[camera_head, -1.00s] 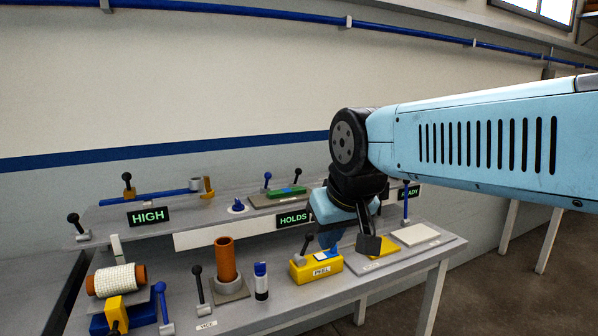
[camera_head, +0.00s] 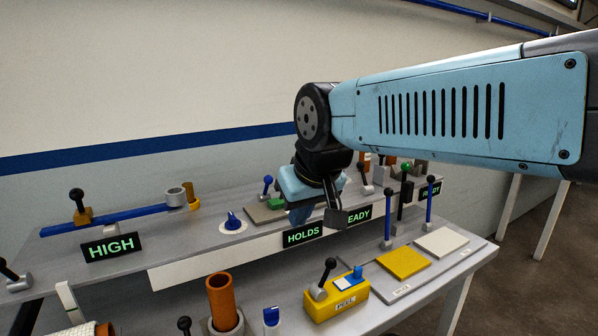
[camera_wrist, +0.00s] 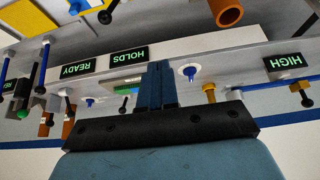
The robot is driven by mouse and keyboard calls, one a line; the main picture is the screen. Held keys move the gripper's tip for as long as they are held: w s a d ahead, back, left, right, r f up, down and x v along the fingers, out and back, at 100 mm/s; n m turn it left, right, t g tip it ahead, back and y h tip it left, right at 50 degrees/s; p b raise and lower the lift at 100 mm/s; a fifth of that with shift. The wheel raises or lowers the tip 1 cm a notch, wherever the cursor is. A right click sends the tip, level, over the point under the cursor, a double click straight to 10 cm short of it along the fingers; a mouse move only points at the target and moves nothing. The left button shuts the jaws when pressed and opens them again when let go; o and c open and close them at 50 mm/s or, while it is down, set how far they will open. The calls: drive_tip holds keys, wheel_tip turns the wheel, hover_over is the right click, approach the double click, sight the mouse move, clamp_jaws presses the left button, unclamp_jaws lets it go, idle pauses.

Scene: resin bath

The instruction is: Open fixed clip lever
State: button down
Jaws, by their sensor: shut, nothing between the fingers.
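No label marks which lever is the fixed clip's, so I cannot tell. On the back shelf, a black-knobbed lever (camera_head: 79,203) stands on an orange block on a blue bar; it also shows in the wrist view (camera_wrist: 304,94). My gripper (camera_head: 316,216) is shut and empty, pointing down above the shelf near the HOLDS sign, and partly hides the plate. Its blue fingers (camera_wrist: 158,86) are together in the wrist view.
HIGH (camera_head: 111,246) and HOLDS (camera_head: 302,235) signs line the shelf front. A blue dial (camera_head: 233,222) sits between them. On the lower bench are an orange tube (camera_head: 222,298), a yellow PEEL box (camera_head: 335,303) with a lever, and yellow (camera_head: 404,262) and white (camera_head: 442,242) pads.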

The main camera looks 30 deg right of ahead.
drive_tip(key=shift+w, duration=0.1)
drive_tip(key=w+d+f+m+y, duration=0.2)
drive_tip(key=w+d+m+y, duration=0.6)
drive_tip(key=m, duration=0.7)
drive_tip(key=w+d+m+t+h, duration=0.1)
drive_tip(key=w+d+m+t, duration=0.2)
drive_tip(key=d+m, duration=0.4)
drive_tip(key=w+d+m+t+h, duration=0.2)
drive_tip(key=w+d+m+t, duration=0.1)
drive_tip(key=d+m, duration=0.4)
drive_tip(key=d+f, duration=0.1)
drive_tip(key=d, duration=0.2)
drive_tip(key=shift+d, duration=0.3)
drive_tip(key=shift+w, duration=0.1)
